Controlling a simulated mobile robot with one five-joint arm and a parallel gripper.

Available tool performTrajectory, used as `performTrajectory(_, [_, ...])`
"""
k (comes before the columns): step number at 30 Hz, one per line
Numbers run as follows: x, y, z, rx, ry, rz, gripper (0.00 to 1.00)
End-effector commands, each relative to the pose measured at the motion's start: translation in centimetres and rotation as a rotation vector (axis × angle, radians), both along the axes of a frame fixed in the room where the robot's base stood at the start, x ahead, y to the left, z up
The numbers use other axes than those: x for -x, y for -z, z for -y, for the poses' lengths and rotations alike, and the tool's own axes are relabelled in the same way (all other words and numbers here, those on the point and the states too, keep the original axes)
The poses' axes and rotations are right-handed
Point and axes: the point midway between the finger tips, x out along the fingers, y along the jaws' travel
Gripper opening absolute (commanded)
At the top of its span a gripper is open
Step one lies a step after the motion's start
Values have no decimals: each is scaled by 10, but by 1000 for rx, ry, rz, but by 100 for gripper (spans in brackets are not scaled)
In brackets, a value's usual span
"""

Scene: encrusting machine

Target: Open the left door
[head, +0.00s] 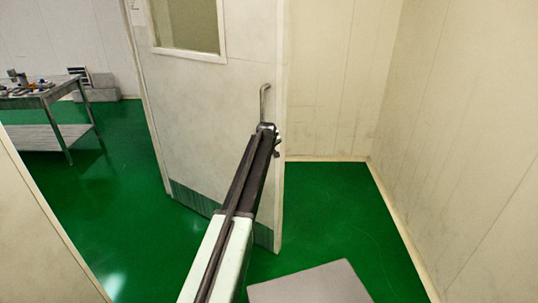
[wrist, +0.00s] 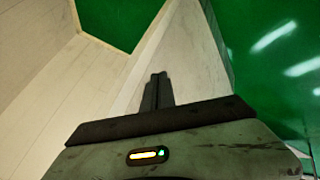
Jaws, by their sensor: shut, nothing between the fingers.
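The door (head: 205,110) is a pale panel with a window in its upper part and a grey kick plate at its foot. It stands at an angle, with green floor visible on both sides of it. Its metal handle (head: 264,100) is a vertical bar near the right edge. My gripper (head: 266,128) is at the lower end of the handle, in front of the door; contact cannot be told. In the wrist view the gripper's fingers (wrist: 158,90) are together and empty, over the pale door surface (wrist: 185,60). The handle is not visible there.
A metal table (head: 45,98) with small items stands at the far left. Grey boxes (head: 100,88) are behind it. A pale wall (head: 465,150) closes off the right. A grey flat-topped object (head: 312,285) is at the bottom. Green floor (head: 330,205) is clear right of the door.

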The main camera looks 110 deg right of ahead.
Motion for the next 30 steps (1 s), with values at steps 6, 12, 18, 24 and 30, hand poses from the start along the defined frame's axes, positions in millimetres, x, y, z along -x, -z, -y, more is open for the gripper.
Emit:
performTrajectory(6, [-10,0,-1,0,-8,-1,0])
performTrajectory(12, [-30,0,-19,0,-11,0,0])
performTrajectory(18, [-38,-45,-52,0,-9,0,0])
performTrajectory(24, [-42,-79,-79,0,-9,1,0])
performTrajectory(30, [-43,-81,-84,-1,-10,1,0])
